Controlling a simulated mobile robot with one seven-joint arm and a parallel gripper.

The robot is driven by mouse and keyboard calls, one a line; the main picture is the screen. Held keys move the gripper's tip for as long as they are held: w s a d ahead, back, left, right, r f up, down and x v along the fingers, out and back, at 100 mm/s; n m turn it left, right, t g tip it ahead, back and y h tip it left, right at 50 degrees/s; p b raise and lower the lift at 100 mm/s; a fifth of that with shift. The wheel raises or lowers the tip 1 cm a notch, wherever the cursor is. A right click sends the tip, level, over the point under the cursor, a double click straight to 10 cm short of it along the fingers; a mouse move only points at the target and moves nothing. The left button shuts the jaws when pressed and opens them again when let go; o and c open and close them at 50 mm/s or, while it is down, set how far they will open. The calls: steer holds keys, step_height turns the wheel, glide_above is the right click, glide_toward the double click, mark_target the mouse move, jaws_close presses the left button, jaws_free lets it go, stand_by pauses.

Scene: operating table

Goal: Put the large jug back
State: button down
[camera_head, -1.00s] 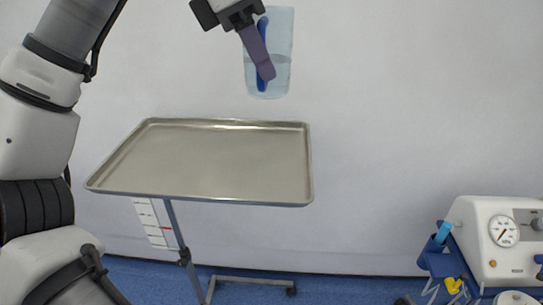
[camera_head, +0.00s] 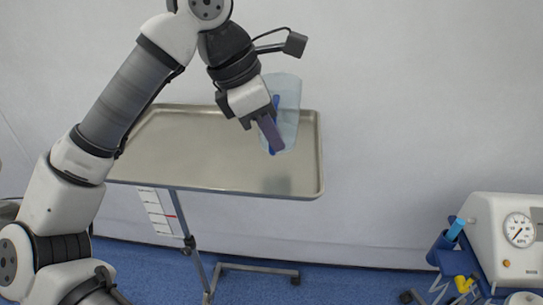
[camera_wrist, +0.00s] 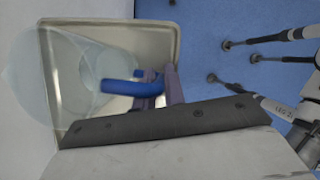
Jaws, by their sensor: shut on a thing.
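The large jug (camera_head: 289,97) is clear with a blue handle (camera_head: 275,102). In the head view it is upright with a slight tilt, over the right part of the steel tray (camera_head: 200,186). My gripper (camera_head: 271,133) is shut on the blue handle from the left. In the wrist view the gripper (camera_wrist: 172,88) holds the handle (camera_wrist: 125,87), with the clear jug body (camera_wrist: 50,85) at the left. A soft shadow of the jug falls on the tray below it, and a gap seems to show between them.
The tray is otherwise empty and stands on a wheeled stand (camera_head: 250,268). A white machine with a gauge (camera_head: 507,235) and a blue holder (camera_head: 440,250) stand at the lower right, clear of the tray. A plain wall is behind.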

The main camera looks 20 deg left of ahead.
mark_target(272, 154)
steer(key=shift+f, duration=2.6)
steer(key=shift+f, duration=0.15)
steer(key=c, duration=1.5)
jaws_free()
